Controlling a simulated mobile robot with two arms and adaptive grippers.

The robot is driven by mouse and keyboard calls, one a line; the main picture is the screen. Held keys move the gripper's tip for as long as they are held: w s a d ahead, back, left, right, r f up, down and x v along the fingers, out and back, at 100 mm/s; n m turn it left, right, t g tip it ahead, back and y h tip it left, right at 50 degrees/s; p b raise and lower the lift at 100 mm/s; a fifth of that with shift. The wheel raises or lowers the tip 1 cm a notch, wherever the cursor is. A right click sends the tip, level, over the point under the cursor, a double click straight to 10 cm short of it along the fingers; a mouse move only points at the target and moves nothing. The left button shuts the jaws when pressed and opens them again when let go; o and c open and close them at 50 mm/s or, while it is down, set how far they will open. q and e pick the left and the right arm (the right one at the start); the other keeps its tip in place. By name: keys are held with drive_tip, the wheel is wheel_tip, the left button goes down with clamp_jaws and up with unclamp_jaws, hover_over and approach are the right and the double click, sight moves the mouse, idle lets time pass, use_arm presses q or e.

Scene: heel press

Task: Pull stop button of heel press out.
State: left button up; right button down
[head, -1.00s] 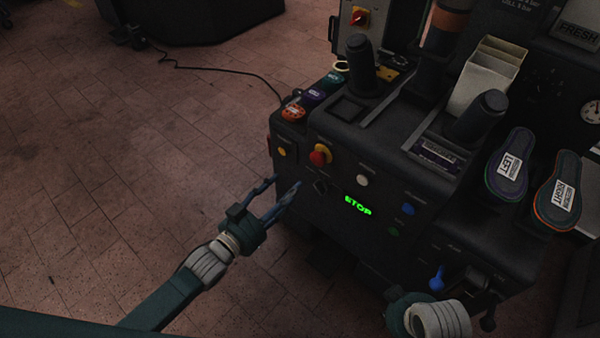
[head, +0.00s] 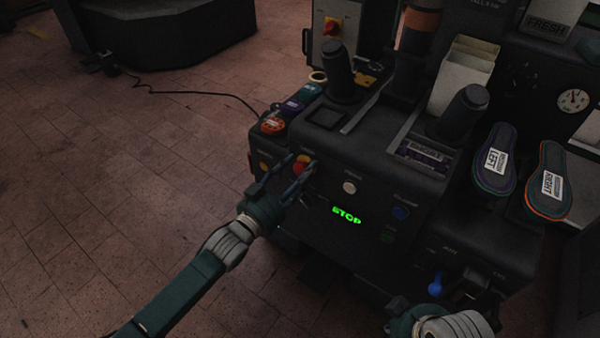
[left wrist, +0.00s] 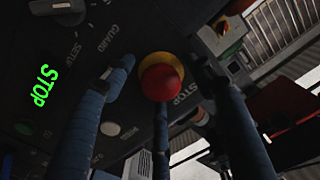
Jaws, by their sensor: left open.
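The stop button (head: 301,165) is a red knob on a yellow collar at the upper left of the press's front panel. In the left wrist view the red knob (left wrist: 160,82) faces the camera, with the word STOP beside it. My left gripper (head: 303,164) is open, its blue fingers pointing at the panel and partly covering the button. In the left wrist view the fingers spread on both sides of the knob, with one below it; I cannot tell whether any touches it. My right gripper (head: 405,318) is at the bottom right, its fingers not clear.
A green STOP display (head: 346,215) glows on the panel. Two insoles (head: 494,160) rest at the right. The floor (head: 110,200) left of the press is open.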

use_arm(q)
clamp_jaws()
drive_tip(key=shift+s+a+r+p, duration=0.1)
drive_tip(key=shift+s+a+p, duration=0.25)
drive_tip(key=shift+p, duration=0.45)
drive_tip(key=shift+s+f, duration=0.1)
drive_tip(key=shift+f, duration=0.15)
unclamp_jaws()
drive_tip(key=shift+r, duration=0.15)
drive_tip(key=v, duration=1.2)
